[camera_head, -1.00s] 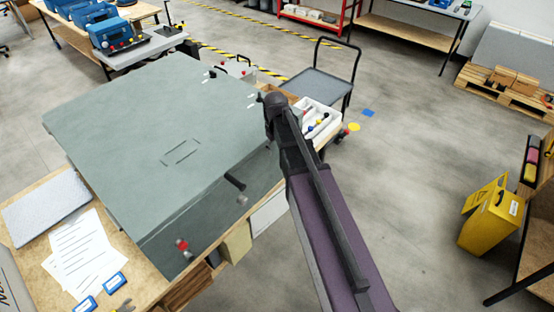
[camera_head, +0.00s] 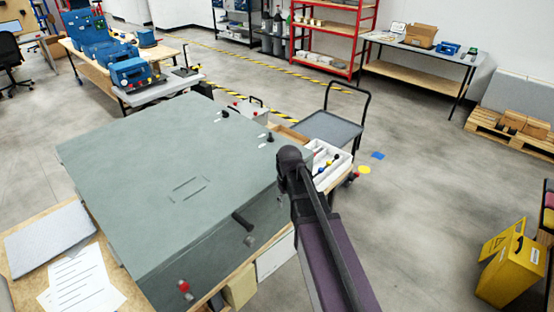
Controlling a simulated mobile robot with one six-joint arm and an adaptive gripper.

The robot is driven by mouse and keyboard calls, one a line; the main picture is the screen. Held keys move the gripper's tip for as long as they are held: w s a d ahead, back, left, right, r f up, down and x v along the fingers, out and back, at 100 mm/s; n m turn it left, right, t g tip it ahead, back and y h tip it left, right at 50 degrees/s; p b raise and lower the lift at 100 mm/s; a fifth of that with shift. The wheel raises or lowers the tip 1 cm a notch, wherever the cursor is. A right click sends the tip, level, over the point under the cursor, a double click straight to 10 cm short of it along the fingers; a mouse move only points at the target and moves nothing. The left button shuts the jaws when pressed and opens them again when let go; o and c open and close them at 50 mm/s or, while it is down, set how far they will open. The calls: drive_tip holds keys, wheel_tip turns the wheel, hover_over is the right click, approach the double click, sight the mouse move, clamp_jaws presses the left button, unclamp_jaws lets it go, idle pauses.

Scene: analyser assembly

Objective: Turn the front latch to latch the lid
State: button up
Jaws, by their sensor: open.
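The analyser is a large grey-green box, and its lid (camera_head: 150,165) lies flat and closed on top. A dark bar handle (camera_head: 242,221) sticks out at the front edge of the lid. A small metallic fitting (camera_head: 249,241) sits just below it on the front face; it may be the front latch, but its turn is too small to tell. A red knob (camera_head: 184,286) is farther left on that face. My arm reaches up from the bottom to a dark rounded joint beside the box's right corner. My gripper's fingers do not show.
A white tray of coloured parts (camera_head: 328,165) stands behind my arm's joint. Papers (camera_head: 82,283) and a grey pad (camera_head: 48,236) lie on the wooden bench at left. A trolley (camera_head: 332,128) stands behind; a yellow case (camera_head: 511,268) is at right.

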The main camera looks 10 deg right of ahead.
drive_tip(key=s+f+m+b, duration=0.2)
drive_tip(key=s+f+b, duration=0.1)
drive_tip(key=s, duration=0.8)
drive_tip(key=shift+s+f+m, duration=0.25)
drive_tip(key=shift+f+m, duration=0.15)
drive_tip(key=shift+s, duration=0.1)
